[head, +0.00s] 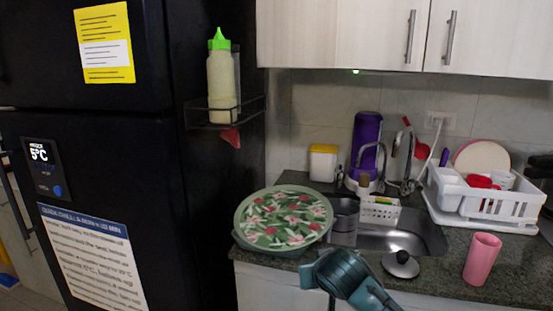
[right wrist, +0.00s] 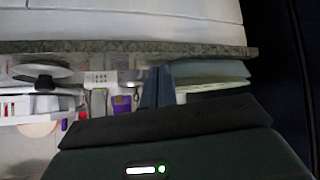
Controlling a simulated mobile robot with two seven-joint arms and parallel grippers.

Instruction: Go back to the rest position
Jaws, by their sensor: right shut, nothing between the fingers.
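My right arm reaches in from the bottom of the head view, with its teal wrist part (head: 345,275) in front of the counter's front edge. My right gripper (right wrist: 158,72) shows in the right wrist view as two dark fingers close together, shut and empty. It does not touch anything that I can see. My left gripper is not in view. Two spice dispensers are not clearly identifiable; a squeeze bottle with a green cap (head: 221,82) stands upright in a wire rack (head: 205,113) on the fridge side.
A round floral tray (head: 283,217) lies on the counter beside the black fridge (head: 90,180). Right of it are the sink (head: 400,239), a pot lid (head: 401,263), a pink cup (head: 482,259) and a white dish rack (head: 480,203). The space before the counter looks free.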

